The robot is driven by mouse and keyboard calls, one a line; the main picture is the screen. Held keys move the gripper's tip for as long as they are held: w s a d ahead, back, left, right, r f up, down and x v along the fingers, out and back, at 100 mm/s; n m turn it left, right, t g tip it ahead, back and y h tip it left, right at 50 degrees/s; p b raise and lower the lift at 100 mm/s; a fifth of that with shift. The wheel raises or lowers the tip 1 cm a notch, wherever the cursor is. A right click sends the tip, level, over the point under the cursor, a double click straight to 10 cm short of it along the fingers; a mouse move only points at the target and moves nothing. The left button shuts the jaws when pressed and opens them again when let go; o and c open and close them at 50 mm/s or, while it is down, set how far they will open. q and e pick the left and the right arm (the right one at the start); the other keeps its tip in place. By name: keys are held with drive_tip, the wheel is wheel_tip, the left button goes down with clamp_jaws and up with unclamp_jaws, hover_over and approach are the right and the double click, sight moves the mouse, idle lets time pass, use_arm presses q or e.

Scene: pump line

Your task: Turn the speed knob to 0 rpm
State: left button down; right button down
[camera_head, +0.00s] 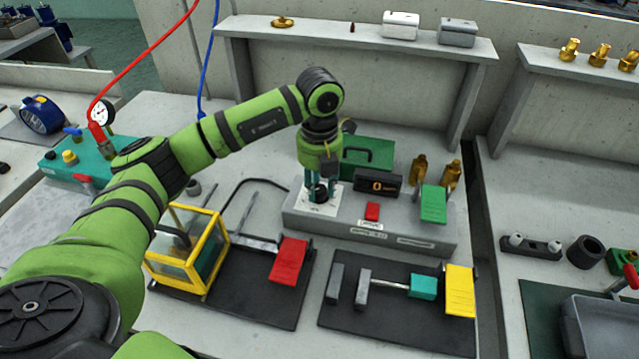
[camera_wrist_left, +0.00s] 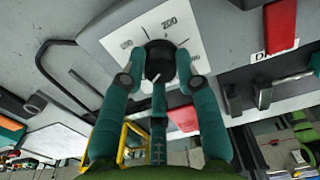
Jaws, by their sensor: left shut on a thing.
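The speed knob (camera_head: 319,195) is black and round, on a white dial plate (camera_head: 318,208) at the left end of a grey control box (camera_head: 385,228). My left gripper (camera_head: 320,186) reaches down over the knob and is shut on it. The dial plate (camera_wrist_left: 120,25) there shows printed numbers, one reading 200, and scale lines. A black display (camera_head: 378,183) with an orange lit window stands on the box; its reading is too small to make out. My right gripper is not in view.
A red button (camera_head: 372,211) and a green flap (camera_head: 433,204) are on the box to the right. A green case (camera_head: 367,153) and brass fittings stand behind. In front are a yellow-framed guard (camera_head: 188,255), a red flap (camera_head: 288,262) and a yellow flap (camera_head: 460,290) over dark mats.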

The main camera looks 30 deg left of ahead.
sight(320, 189)
use_arm(q)
drive_tip(key=shift+f, duration=0.1)
drive_tip(key=c, duration=0.9)
unclamp_jaws()
wheel_tip(320, 189, up, 12)
